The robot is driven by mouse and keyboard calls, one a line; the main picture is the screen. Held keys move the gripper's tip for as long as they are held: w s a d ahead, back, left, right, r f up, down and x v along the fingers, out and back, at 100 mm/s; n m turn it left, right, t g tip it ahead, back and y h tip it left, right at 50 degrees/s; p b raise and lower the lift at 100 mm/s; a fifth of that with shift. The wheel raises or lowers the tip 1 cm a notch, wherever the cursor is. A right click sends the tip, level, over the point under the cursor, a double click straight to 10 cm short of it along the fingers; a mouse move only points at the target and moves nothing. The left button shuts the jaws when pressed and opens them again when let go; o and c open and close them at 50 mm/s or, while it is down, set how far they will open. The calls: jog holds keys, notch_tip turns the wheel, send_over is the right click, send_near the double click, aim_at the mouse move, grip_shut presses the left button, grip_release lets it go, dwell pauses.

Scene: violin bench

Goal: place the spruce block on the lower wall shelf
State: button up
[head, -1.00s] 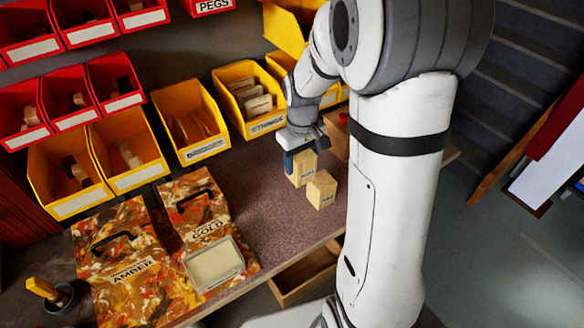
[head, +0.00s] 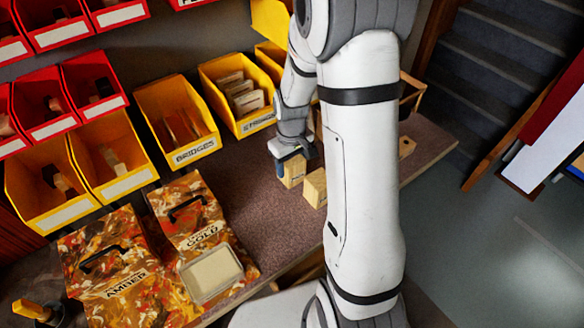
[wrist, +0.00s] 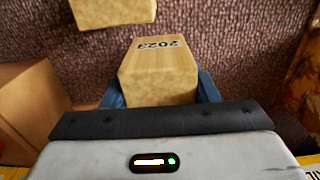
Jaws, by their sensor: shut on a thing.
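A pale wooden block (head: 292,173) is held in my gripper (head: 288,163) over the bench. In the wrist view this block (wrist: 158,72) sits between the blue fingers of my gripper (wrist: 160,92), with dark digits on it, seemingly 2023, upside down. I cannot tell whether its base touches the bench. A second pale wooden block (head: 315,188) stands just to its right, and shows at the top of the wrist view (wrist: 113,11). I cannot tell the wood from its look. No wall shelf is recognisable in these views.
Yellow bins, including one marked BRIDGES (head: 192,153), line the bench back, with red bins (head: 97,86) above. Patterned cases marked AMBER (head: 118,280) and GOLD (head: 195,215) stand at left. A brown box (wrist: 40,105) is near my gripper. Bench (head: 255,200) between is clear.

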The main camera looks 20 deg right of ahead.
jog(key=shift+f, duration=0.95)
jog(key=shift+f, duration=0.1)
jog(key=o, duration=0.6)
jog(key=shift+f, duration=0.1)
jog(key=o, duration=0.5)
jog(key=shift+c, duration=0.2)
